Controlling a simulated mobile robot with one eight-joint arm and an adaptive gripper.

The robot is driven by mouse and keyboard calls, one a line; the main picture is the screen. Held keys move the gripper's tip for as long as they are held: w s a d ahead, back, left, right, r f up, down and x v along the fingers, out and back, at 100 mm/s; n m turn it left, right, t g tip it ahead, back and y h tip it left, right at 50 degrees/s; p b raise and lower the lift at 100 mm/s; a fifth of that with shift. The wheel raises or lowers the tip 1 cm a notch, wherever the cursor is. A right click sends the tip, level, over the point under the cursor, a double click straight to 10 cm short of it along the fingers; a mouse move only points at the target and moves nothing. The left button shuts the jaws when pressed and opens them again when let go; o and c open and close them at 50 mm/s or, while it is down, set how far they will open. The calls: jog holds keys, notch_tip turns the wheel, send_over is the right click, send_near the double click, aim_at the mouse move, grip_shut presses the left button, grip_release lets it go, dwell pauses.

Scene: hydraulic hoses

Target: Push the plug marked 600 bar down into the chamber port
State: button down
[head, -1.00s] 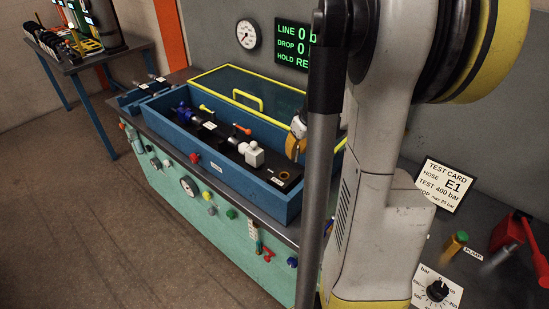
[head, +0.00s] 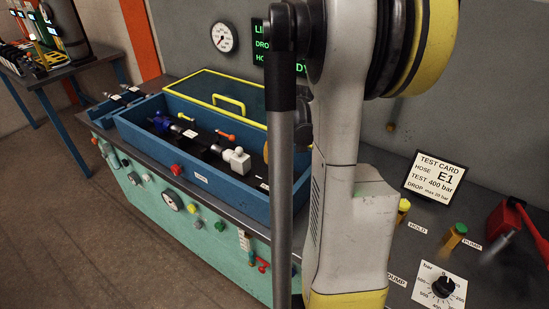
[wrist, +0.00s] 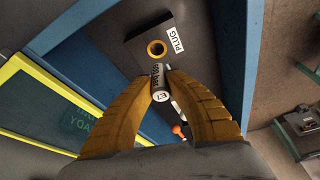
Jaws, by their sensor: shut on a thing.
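In the wrist view my gripper (wrist: 161,76) is shut on a small dark cylindrical plug (wrist: 157,76). The print along its side is small and blurred, and seems to read 600 bar. Its pale end carries a mark that I cannot read surely. The chamber port (wrist: 157,48), a brass ring with a dark hole, lies just beyond the plug beside a white PLUG label (wrist: 176,39). The plug shows outside the ring; its height above it is unclear. In the head view my arm hides the plug, the port and most of the gripper.
The blue chamber (head: 225,193) has its yellow-edged lid (head: 215,90) open at the back. Inside are a white block fitting (head: 238,160) and an orange-handled valve (head: 225,136). A test card (head: 436,178), dial (head: 443,287) and red pump (head: 507,222) are at the right.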

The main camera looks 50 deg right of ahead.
jog(key=b, duration=0.4)
send_over(274, 177)
jog(key=s+a, duration=0.1)
jog(key=a, duration=0.1)
jog(key=shift+s+d+f, duration=0.1)
jog(key=shift+d+f, duration=0.05)
jog(key=shift+f, duration=1.1)
jog(key=shift+s+d+f, duration=0.1)
jog(key=shift+f, duration=1.1)
jog(key=shift+f+b, duration=1.35)
jog(key=shift+f, duration=0.4)
jog(key=c, duration=1.4)
grip_release()
jog(key=shift+o, duration=0.2)
jog(key=v, duration=1.2)
